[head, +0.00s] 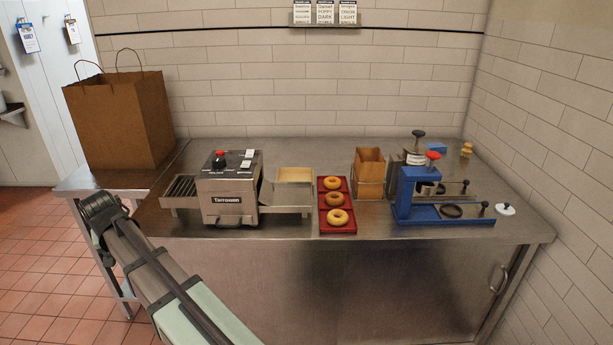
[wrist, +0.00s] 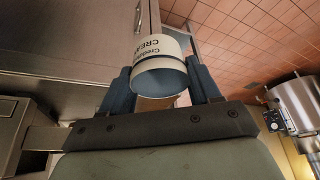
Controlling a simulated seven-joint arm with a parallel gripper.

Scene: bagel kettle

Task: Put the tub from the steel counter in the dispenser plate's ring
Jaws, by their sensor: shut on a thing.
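In the wrist view, my gripper (wrist: 160,82) is shut on a white tub (wrist: 158,65) with dark lettering and a dark band; its open round end faces the camera. The tub does not show in the head view, where my arm reaches up from the bottom to the counter's left front corner. The blue dispenser (head: 405,192) with a red knob stands at the counter's right, well away from my arm. A dark ring (head: 452,211) lies on its blue base plate. The steel counter (head: 290,231) shows in the head view.
A steel toaster (head: 229,207) stands at the counter's left, beside a red tray (head: 323,227) with bagels. A wooden box (head: 369,165) and a steel canister (head: 414,157) stand behind. A paper bag (head: 122,120) is at the far left. The counter's front strip is clear.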

